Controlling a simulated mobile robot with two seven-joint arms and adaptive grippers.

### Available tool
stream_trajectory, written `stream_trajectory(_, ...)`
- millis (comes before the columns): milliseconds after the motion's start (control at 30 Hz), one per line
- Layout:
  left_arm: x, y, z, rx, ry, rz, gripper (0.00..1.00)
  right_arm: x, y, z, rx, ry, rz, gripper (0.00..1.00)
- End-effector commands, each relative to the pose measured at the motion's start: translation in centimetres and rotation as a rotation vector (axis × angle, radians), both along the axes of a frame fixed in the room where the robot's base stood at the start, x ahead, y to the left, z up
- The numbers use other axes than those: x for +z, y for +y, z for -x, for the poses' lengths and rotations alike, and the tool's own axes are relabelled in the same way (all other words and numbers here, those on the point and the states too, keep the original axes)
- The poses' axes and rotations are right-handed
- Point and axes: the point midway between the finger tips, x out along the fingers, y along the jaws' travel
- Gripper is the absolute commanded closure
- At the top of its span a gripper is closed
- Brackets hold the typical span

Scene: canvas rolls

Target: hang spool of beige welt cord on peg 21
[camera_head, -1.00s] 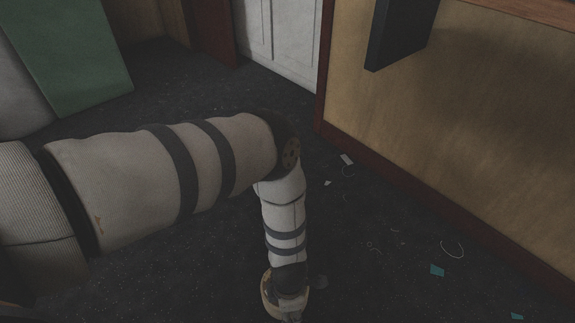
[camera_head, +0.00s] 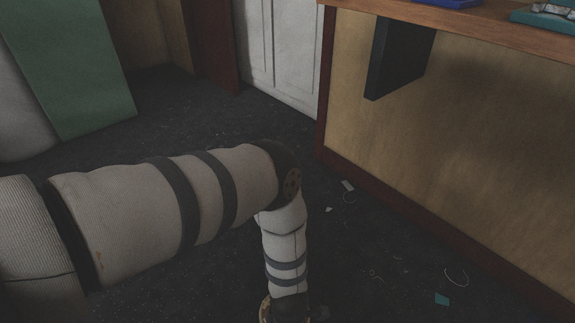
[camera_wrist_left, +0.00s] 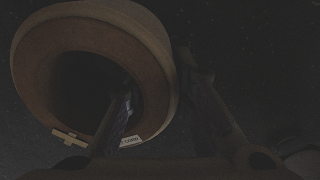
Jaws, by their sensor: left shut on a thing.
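The spool, a tan ring with a wide dark hole (camera_wrist_left: 95,22), fills the upper left of the left wrist view, with a small pale label on its lower rim. My left gripper (camera_wrist_left: 160,92) is shut on its wall: one dark finger reaches into the hole and the other lies along the outside. In the head view my left arm hangs down, and only a tan sliver of the spool (camera_head: 265,309) shows at the bottom edge. No peg is in view, and neither is my right gripper.
A wooden-topped counter (camera_head: 475,34) with a tan side stands at right, with a dark panel (camera_head: 398,58) jutting from it. Blue and teal trays (camera_head: 545,18) lie on top. A green board (camera_head: 85,80) leans at left. Scraps litter the dark floor; a white door (camera_head: 280,50) is behind.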

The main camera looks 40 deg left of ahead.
Motion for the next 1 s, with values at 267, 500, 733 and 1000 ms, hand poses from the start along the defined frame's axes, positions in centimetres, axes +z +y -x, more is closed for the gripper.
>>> stream_trajectory(267, 8.6, -3.3, 3.6, 0.000, -0.009, 0.003, 1.00, 4.1, 0.1, -1.8, -0.011, -0.099, 0.006, 0.60)
stream_trajectory(500, 10.7, -7.5, 8.9, -0.002, -0.004, 0.001, 1.00, 5.7, 0.2, -3.0, -0.017, -0.150, 0.009, 0.60)
stream_trajectory(733, 11.4, -9.0, 10.6, -0.001, -0.003, 0.001, 1.00, 6.1, 0.2, -3.2, -0.019, -0.157, 0.011, 0.60)
stream_trajectory(1000, 11.3, -9.0, 10.7, -0.001, -0.002, 0.000, 1.00, 6.1, 0.1, -3.1, -0.019, -0.156, 0.011, 0.60)
